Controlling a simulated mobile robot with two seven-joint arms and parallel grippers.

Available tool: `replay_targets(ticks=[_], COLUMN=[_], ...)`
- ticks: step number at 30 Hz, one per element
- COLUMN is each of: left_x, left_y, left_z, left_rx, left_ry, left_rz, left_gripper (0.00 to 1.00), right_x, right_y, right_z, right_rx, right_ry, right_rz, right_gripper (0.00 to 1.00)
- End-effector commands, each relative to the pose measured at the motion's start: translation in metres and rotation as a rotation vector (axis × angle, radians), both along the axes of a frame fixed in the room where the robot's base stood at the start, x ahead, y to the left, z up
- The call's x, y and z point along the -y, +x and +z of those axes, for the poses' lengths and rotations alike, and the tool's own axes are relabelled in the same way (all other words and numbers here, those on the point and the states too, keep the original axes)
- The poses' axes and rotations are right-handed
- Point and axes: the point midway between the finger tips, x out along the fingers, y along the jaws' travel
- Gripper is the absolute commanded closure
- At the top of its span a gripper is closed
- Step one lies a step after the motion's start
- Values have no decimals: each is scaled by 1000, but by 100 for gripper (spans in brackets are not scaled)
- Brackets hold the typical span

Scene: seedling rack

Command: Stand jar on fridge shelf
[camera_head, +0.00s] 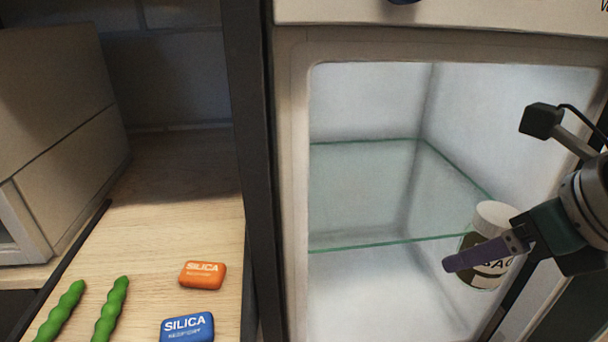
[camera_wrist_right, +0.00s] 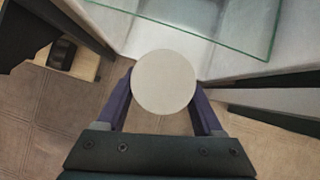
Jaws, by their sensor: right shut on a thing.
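A jar (camera_head: 494,216) with a white lid and a dark label stands upright in the grip of my right gripper (camera_head: 480,258), in front of the right side of the fridge opening. In the right wrist view its round pale lid (camera_wrist_right: 164,82) sits between the two purple fingers of my right gripper (camera_wrist_right: 163,100). The glass fridge shelf (camera_head: 370,200) has green edges and is bare. Its corner also shows in the right wrist view (camera_wrist_right: 225,18), ahead of the jar and apart from it. My left gripper is not in view.
The fridge's left frame (camera_head: 290,200) and its right wall bound the opening. On the wooden counter (camera_head: 180,210) to the left lie an orange silica packet (camera_head: 202,275), a blue silica packet (camera_head: 187,327) and two green pods (camera_head: 112,308).

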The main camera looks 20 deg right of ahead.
Motion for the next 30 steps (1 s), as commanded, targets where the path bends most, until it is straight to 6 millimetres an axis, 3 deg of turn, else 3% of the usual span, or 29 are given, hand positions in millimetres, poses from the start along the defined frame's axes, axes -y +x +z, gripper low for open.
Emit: replay_targets(ticks=[1, 8, 30], left_x=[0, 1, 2], left_y=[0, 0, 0], left_z=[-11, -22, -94], left_rx=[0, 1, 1], left_ry=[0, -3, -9], left_rz=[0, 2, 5], left_gripper=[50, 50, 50], right_x=[1, 4, 8], right_y=[1, 18, 164], right_z=[-9, -12, -14], right_rx=[2, 8, 3], right_ry=[0, 2, 4], right_rz=[-13, -39, -34], right_gripper=[96, 96, 96])
